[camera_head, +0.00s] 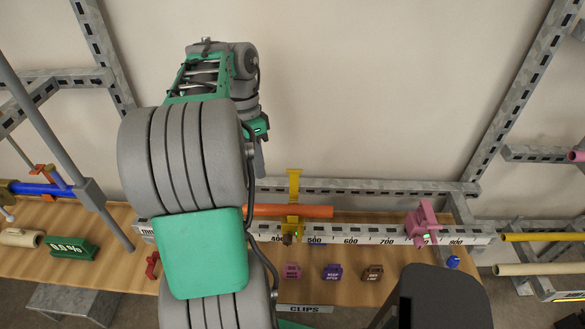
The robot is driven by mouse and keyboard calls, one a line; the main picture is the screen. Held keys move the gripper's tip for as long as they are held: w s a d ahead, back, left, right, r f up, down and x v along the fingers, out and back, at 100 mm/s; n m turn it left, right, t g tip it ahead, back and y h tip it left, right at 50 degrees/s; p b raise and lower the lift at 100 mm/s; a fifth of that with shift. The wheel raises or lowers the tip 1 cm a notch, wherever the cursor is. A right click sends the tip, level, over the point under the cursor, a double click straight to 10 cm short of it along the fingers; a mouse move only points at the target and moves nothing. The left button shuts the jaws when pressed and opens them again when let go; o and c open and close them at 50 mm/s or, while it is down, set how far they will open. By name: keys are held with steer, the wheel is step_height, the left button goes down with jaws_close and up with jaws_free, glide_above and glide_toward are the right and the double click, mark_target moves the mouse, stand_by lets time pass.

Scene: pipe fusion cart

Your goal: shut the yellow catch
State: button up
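The yellow catch (294,190) is on the ruler-marked rail, near the 400–500 marks. Its narrow upright part rises above an orange pipe (318,211) with a small bend at the top, and its lower part meets the rail. Whether it is latched is too small to tell. My gripper (260,158) points down, up and to the left of the catch and apart from it. Only a narrow grey finger shows below the green wrist; my arm hides much around it, including the pipe's left end, and the finger gap cannot be seen.
The metal rail (370,237) runs along the wooden bench (345,262), with a pink clamp (420,224) at its right. Small pink, purple and brown clips (332,272) lie in front. A grey post (70,150) stands left. Space above the catch is free.

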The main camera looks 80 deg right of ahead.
mark_target(294, 197)
steer(key=s+d+m+t+y, duration=0.1)
steer(key=s+d+m, duration=0.4)
steer(key=s, duration=0.4)
steer(key=shift+m, duration=0.5)
steer(key=b+x, duration=0.3)
steer(key=a+b+x, duration=0.1)
steer(key=b+x, duration=0.2)
steer(key=shift+w+a, duration=0.2)
steer(key=shift+a+f+b, duration=0.2)
steer(key=shift+f+b, duration=0.25)
steer(key=shift+b, duration=0.15)
jaws_close()
